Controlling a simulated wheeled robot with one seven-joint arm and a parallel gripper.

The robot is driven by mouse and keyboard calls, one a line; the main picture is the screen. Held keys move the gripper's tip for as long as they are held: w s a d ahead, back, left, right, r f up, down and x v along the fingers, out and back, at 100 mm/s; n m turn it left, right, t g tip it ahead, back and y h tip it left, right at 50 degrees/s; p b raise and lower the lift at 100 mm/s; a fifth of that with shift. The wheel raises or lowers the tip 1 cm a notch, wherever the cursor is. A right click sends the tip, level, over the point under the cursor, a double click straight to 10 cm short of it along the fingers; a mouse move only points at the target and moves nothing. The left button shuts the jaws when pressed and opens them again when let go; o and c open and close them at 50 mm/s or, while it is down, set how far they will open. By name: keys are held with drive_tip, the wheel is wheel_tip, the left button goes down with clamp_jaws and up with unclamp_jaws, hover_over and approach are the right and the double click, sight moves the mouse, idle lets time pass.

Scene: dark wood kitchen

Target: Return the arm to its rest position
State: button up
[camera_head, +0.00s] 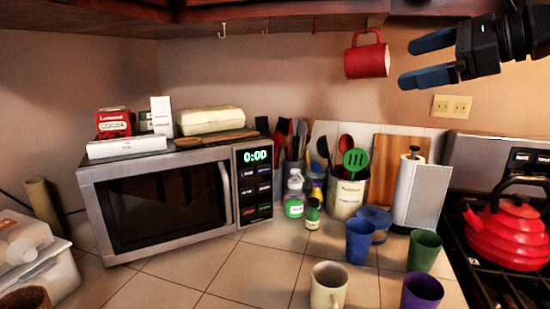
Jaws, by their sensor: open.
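My gripper (412,62) is at the upper right of the view. It reaches in from the right edge with its two blue fingers pointing left. The fingers are apart and nothing is between them. A red mug (366,60) hangs under the cabinet, just left of the fingertips. The mug and the fingers look apart, though the depth between them is hard to tell. The rest of my arm is mostly outside the view.
The cabinet underside (270,15) with hooks is close above. Below are a microwave (160,200), utensil crock (348,192), paper towel holder (418,195), red kettle (508,235) on the stove, and several cups, including a cream mug (327,288). Free tiles (230,280) lie before the microwave.

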wheel_tip(320, 180, down, 21)
drive_tip(key=a+t+h, duration=0.2)
drive_tip(key=t, duration=0.1)
drive_tip(key=s+a+f+n+t+h, duration=0.1)
drive_tip(key=s+f+h, duration=0.1)
drive_tip(key=s+f, duration=0.55)
drive_tip(key=s+a+f+n+t+h, duration=0.15)
drive_tip(key=s+f, duration=0.25)
drive_tip(key=f, duration=0.6)
drive_tip(key=s+d+f+n+g+h, duration=0.15)
drive_tip(key=s+f+n, duration=0.25)
drive_tip(key=s, duration=0.7)
drive_tip(key=s+f+n+h, duration=0.3)
drive_tip(key=s+f, duration=0.1)
drive_tip(key=s, duration=0.7)
drive_tip(key=s+r+n, duration=0.3)
drive_tip(key=s+n, duration=0.2)
drive_tip(key=s, duration=0.4)
drive_tip(key=s+r+n, duration=0.3)
drive_tip(key=s+n, duration=0.2)
drive_tip(key=s, duration=0.4)
drive_tip(key=shift+d+r+t+h, duration=0.15)
drive_tip(key=shift+r+t+h, duration=0.15)
drive_tip(key=shift+r, duration=0.1)
